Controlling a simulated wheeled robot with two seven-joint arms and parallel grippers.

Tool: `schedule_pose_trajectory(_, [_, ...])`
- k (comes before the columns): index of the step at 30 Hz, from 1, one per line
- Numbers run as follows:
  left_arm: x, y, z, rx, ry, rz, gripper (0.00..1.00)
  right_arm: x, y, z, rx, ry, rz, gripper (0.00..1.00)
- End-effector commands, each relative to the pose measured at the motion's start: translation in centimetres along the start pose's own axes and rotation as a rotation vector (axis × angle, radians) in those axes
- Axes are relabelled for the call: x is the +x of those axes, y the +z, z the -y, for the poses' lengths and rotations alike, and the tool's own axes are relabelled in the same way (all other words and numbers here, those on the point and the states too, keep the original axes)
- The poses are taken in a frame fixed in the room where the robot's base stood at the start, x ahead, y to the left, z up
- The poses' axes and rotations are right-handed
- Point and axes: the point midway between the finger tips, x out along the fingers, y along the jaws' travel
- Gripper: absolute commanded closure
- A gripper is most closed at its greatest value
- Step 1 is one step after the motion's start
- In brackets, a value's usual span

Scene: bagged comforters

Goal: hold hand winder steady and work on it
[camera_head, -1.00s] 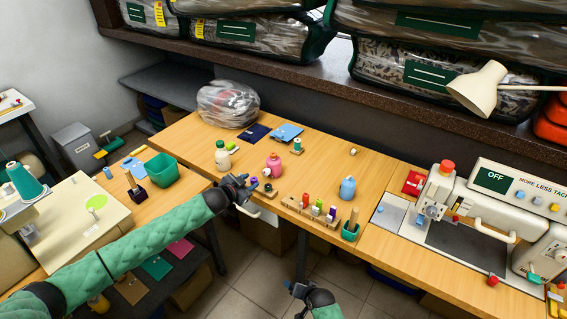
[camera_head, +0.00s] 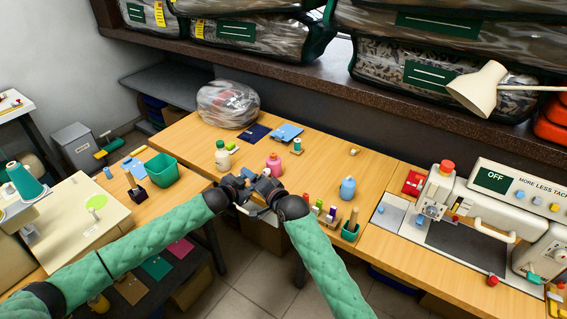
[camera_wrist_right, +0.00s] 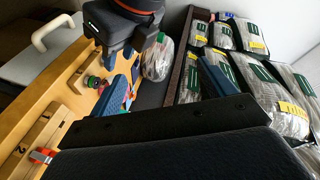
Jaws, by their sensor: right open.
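I cannot pick out the hand winder with certainty.
A clear bag (camera_head: 228,104) sits behind.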

Motion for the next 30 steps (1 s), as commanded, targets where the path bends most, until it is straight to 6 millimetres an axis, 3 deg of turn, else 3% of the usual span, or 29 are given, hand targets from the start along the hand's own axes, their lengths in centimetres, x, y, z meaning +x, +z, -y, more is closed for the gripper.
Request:
schedule_pose_trajectory(6, [0.0,0.0,0.0,0.0,0.0,0.0,0.64,3.9,0.2,2.4,-0.188,-0.063,0.002,0.18])
schedule_pose_trajectory(15, [0.0,0.0,0.0,0.0,0.0,0.0,0.64,7.9,0.1,3.5,-0.459,-0.14,0.005,0.18])
schedule_pose_trajectory(23, [0.0,0.0,0.0,0.0,0.0,0.0,0.64,10.5,-1.3,2.6,-0.699,-0.198,0.016,0.18])
schedule_pose_trajectory(30, [0.0,0.0,0.0,0.0,0.0,0.0,0.64,12.0,-4.1,0.5,-0.924,-0.24,0.035,0.18])
